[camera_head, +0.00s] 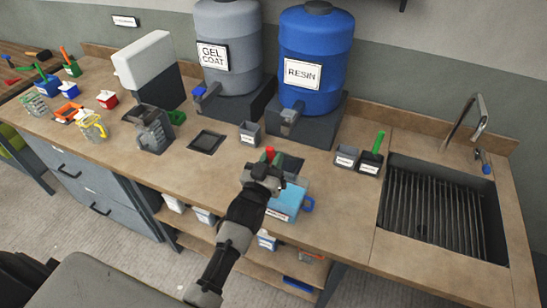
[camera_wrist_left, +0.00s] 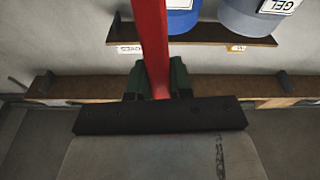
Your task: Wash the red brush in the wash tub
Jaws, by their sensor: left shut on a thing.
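My left gripper (camera_head: 268,170) is shut on the red brush, over the worktop at the front middle. The red tip of the brush handle (camera_head: 269,153) shows just above the gripper in the head view. In the left wrist view the red handle (camera_wrist_left: 152,50) stands between the dark green fingers (camera_wrist_left: 157,82). The bristles are hidden. A light blue tub (camera_head: 283,203) with a label too small to read is right beside and partly behind the gripper. I cannot tell whether the brush is in it. My right gripper is not in view.
Behind stand the grey gel coat drum (camera_head: 228,50) and the blue resin drum (camera_head: 316,55). Small dark cups, one holding a green-handled tool (camera_head: 378,142), stand right of the tub. A sink (camera_head: 440,205) is at the right. Jugs and small boxes crowd the left.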

